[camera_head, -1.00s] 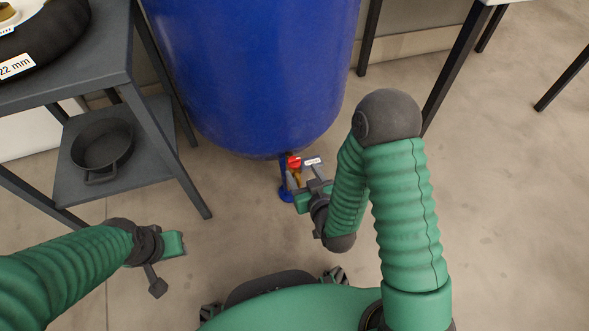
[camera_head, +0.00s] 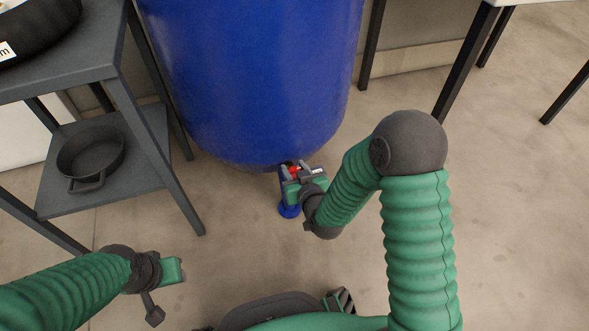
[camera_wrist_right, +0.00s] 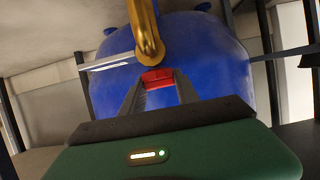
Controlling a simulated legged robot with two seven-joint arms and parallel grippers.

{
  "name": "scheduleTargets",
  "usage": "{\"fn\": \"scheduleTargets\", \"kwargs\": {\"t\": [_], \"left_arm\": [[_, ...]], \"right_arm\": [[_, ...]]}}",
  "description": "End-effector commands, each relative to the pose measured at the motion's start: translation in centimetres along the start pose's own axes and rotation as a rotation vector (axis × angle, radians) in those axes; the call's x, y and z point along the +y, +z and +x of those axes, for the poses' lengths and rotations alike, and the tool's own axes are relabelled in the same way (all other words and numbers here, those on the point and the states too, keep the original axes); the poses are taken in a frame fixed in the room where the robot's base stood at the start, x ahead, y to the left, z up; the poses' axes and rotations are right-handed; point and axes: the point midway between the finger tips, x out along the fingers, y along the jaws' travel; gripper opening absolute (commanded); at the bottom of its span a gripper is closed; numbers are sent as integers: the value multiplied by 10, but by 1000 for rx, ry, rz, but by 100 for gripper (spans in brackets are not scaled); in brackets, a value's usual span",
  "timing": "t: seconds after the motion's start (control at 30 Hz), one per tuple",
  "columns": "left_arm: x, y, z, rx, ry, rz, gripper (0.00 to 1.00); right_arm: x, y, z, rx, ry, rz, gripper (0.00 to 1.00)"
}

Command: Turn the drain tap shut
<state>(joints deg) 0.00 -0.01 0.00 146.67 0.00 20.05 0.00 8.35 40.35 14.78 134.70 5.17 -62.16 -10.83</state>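The drain tap has a red handle (camera_head: 294,169) low under the blue tank, partly hidden by my right gripper. In the right wrist view the red handle (camera_wrist_right: 157,77) sits below a brass pipe (camera_wrist_right: 147,38). My right gripper (camera_head: 295,173) is at the tap. Its two grey fingers (camera_wrist_right: 158,84) stand apart, one on each side of the handle. I cannot tell whether they touch it. My left gripper (camera_head: 172,271) is at the lower left, far from the tap; its fingers do not show clearly.
The big blue tank (camera_head: 250,80) fills the top middle. A blue round foot (camera_head: 289,210) is on the floor below the tap. A grey shelf (camera_head: 70,78) with a black pan (camera_head: 90,152) stands at the left. Table legs (camera_head: 463,70) stand at the right; the floor between is clear.

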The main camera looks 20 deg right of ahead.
Motion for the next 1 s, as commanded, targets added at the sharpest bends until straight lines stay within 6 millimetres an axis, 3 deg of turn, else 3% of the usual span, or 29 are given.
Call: {"fn": "scheduleTargets", "kwargs": {"t": [0.03, 0.27, 0.67, 1.0], "left_arm": [[0, 0, 0, 0, 0, 0, 36], [0, 0, 0, 0, 0, 0, 36], [0, -2, -7, 0, 0, 0, 36], [0, -8, -35, 0, 0, 0, 36]], "right_arm": [[0, 0, 0, 0, 0, 0, 28], [0, 0, 0, 0, 0, 0, 0], [1, 0, -1, -2, -63, -27, 0], [3, -4, -2, -4, -293, -122, 0]]}}
